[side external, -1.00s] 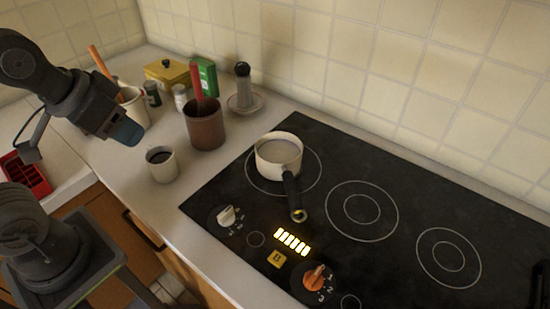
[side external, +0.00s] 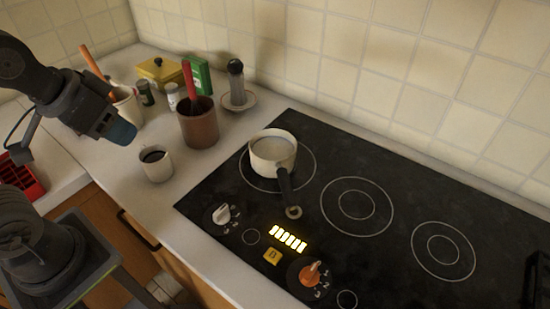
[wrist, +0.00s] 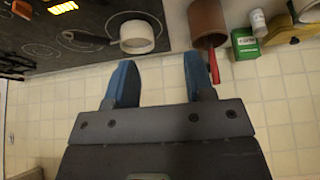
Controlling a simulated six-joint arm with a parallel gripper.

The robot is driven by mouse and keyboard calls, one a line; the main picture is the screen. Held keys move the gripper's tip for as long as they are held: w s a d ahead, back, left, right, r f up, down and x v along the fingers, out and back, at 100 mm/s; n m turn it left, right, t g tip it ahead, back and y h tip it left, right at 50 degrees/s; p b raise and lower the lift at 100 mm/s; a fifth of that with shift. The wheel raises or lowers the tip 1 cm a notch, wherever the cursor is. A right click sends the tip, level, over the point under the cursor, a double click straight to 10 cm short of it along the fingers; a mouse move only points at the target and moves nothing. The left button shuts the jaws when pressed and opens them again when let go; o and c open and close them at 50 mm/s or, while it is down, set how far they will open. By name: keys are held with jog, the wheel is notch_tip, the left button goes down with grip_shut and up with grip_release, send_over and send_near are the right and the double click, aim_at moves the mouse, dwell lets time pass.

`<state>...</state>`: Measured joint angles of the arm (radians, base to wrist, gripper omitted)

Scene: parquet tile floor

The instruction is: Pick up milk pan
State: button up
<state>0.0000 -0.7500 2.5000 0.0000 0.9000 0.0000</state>
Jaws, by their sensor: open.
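The milk pan (side external: 272,153) is a small cream-white pan with a dark handle (side external: 288,192). It sits upright on the back left ring of the black cooktop, its handle pointing toward the front edge. The pan also shows near the top of the wrist view (wrist: 138,37). My gripper (side external: 122,132) is at the upper left of the side view, above the counter and well apart from the pan. In the wrist view its two blue fingers (wrist: 161,85) are spread with nothing between them.
A brown pot (side external: 198,124) with a red utensil and a white mug (side external: 156,164) with dark contents stand between my gripper and the pan. Behind are a yellow box (side external: 160,73), a green box (side external: 199,76) and a grinder (side external: 236,82) on a saucer. The cooktop (side external: 400,195) right of the pan is clear.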

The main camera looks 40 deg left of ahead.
jog(key=shift+o, duration=0.7)
